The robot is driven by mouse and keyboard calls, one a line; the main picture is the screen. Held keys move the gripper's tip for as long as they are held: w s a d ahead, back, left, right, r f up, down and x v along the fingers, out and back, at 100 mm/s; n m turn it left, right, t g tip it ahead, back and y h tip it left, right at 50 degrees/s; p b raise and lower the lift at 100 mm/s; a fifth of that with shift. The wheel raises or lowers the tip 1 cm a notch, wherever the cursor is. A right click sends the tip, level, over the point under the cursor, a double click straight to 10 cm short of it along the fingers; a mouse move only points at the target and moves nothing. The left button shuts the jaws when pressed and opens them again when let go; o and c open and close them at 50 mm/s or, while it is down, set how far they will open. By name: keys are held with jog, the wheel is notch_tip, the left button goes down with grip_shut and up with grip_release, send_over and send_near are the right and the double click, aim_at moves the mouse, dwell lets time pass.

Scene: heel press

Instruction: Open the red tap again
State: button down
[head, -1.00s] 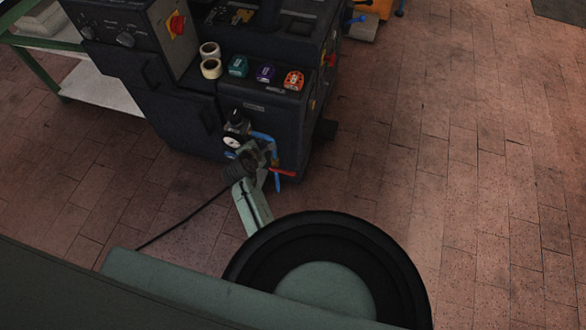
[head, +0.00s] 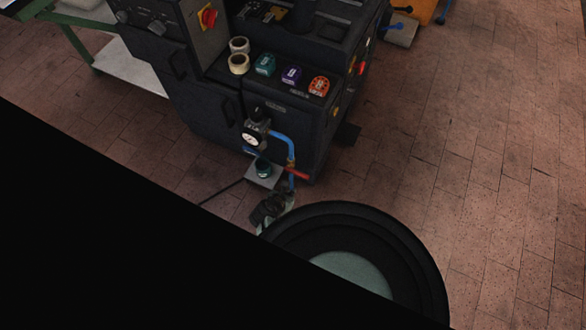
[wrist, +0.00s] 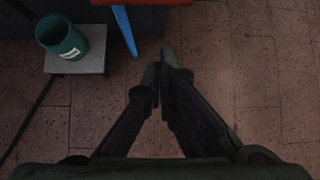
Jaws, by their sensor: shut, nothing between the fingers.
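The red tap (head: 298,174) is a red lever on the blue pipe (head: 291,150) at the front of the dark press. Its lever sticks out to the right, across the pipe. In the wrist view the red tap (wrist: 150,2) is cut off by the top edge, with the blue pipe (wrist: 125,30) running down from it. My gripper (head: 276,203) is just below the tap in the head view, apart from it. In the wrist view my gripper (wrist: 162,62) has its fingertips together, empty, below and right of the pipe's end.
A round pressure gauge (head: 251,139) sits left of the pipe. A green cup (head: 263,169) stands on a small grey plate (wrist: 88,62) left of the tap. A dark cable (head: 222,192) runs left over the brick floor. The floor at the right is clear.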

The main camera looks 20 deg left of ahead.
jog(key=b+x, duration=0.9)
jog(key=x, duration=0.1)
notch_tip(320, 180, up, 5)
jog(key=p, duration=0.3)
jog(key=shift+f, duration=0.15)
jog(key=shift+w, duration=0.2)
